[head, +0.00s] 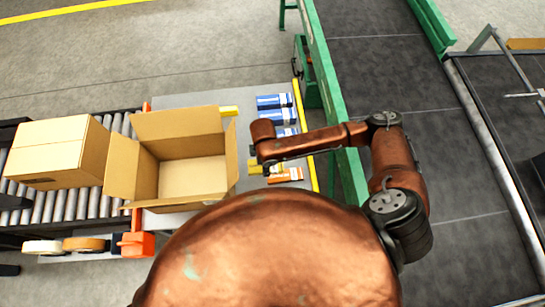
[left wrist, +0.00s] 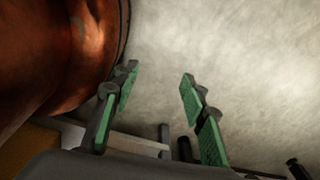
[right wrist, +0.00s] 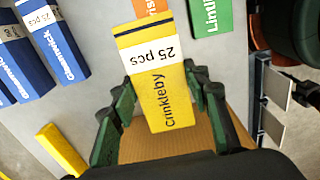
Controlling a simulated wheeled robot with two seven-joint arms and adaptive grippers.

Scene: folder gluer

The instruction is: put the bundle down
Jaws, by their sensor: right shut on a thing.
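My right gripper (right wrist: 158,92) is shut on a yellow bundle (right wrist: 160,100) with a white band reading "25 pcs" and the name Crinkleby. The bundle also shows small in the head view (head: 254,167), by the right side of the open cardboard box (head: 122,166). In the right wrist view brown cardboard lies behind the bundle's lower end; I cannot tell whether they touch. The box's flaps are spread, and its visible floor is bare. My left gripper (left wrist: 158,88) is open and empty over plain floor; it is hidden in the head view.
Blue bundles (head: 275,102), an orange bundle (head: 287,175) and a green bundle (right wrist: 211,15) lie on the grey table (head: 188,100). A closed carton (head: 58,150) stands on rollers at left. A green-railed dark conveyor (head: 385,70) runs at right.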

